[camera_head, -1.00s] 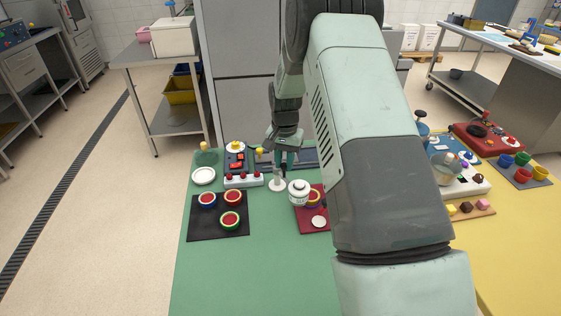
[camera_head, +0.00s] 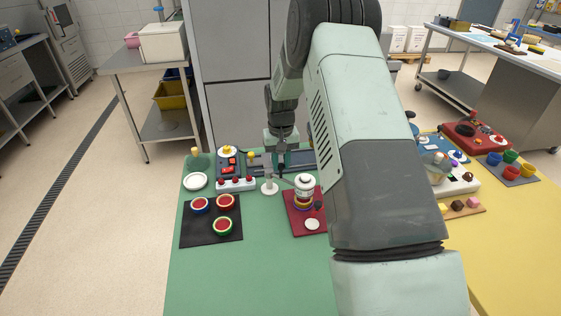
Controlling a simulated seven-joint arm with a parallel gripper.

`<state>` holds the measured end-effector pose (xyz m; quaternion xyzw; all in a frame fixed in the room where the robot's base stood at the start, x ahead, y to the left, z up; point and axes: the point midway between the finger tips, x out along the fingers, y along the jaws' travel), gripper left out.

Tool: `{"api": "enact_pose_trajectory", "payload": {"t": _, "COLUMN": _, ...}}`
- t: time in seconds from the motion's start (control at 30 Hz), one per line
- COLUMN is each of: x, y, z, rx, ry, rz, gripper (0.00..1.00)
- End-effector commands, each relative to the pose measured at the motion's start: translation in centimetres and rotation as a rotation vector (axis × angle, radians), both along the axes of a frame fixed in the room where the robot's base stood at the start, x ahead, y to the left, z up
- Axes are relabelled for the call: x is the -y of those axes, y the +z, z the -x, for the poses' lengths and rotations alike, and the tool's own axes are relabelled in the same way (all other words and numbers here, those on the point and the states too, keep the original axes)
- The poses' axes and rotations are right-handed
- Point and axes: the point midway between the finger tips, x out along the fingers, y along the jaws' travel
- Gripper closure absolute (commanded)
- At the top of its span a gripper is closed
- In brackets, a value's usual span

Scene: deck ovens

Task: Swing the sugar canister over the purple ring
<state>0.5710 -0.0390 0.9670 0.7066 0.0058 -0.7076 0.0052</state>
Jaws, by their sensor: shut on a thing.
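The sugar canister (camera_head: 304,183) is white with a dark band and hangs on a thin arm from a white post (camera_head: 269,185). It shows directly above the purple ring (camera_head: 303,206), which lies on the dark red mat (camera_head: 298,225). The canister hides most of the ring, so I cannot tell how exactly they line up. My gripper (camera_head: 281,170) is beside the post, behind and left of the canister. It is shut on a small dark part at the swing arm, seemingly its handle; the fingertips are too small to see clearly.
A black mat (camera_head: 210,235) with several red-filled rings lies left. A control box with red knobs (camera_head: 236,184), a white dish (camera_head: 195,181) and a green flask (camera_head: 197,160) stand behind it. A white disc (camera_head: 312,225) lies on the red mat. The front green tabletop is clear.

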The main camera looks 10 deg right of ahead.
Motion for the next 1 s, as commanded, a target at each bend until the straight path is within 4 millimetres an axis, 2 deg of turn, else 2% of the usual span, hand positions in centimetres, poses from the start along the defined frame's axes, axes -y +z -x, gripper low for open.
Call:
{"api": "enact_pose_trajectory", "payload": {"t": 0.23, "x": 0.1, "y": 0.1, "z": 0.0, "rx": 0.001, "ry": 0.001, "rz": 0.002, "gripper": 1.0}}
{"api": "enact_pose_trajectory", "payload": {"t": 0.27, "x": 0.1, "y": 0.1, "z": 0.0, "rx": 0.001, "ry": 0.001, "rz": 0.002, "gripper": 0.74}}
{"api": "enact_pose_trajectory", "payload": {"t": 0.4, "x": 0.1, "y": 0.0, "z": 0.0, "rx": 0.001, "ry": 0.0, "rz": 0.002, "gripper": 0.52}}
{"api": "enact_pose_trajectory", "payload": {"t": 0.43, "x": 0.1, "y": 0.0, "z": 0.0, "rx": 0.002, "ry": 0.0, "rz": 0.002, "gripper": 0.5}}
{"api": "enact_pose_trajectory", "payload": {"t": 0.77, "x": 0.0, "y": 0.4, "z": -0.1, "rx": 0.003, "ry": 0.0, "rz": 0.001, "gripper": 0.5}}
{"api": "enact_pose_trajectory", "payload": {"t": 0.87, "x": 0.1, "y": 1.6, "z": -0.1, "rx": 0.004, "ry": 0.0, "rz": 0.002, "gripper": 0.5}}
{"api": "enact_pose_trajectory", "payload": {"t": 1.0, "x": 0.1, "y": 4.4, "z": -0.1, "rx": 0.006, "ry": 0.0, "rz": 0.002, "gripper": 0.5}}
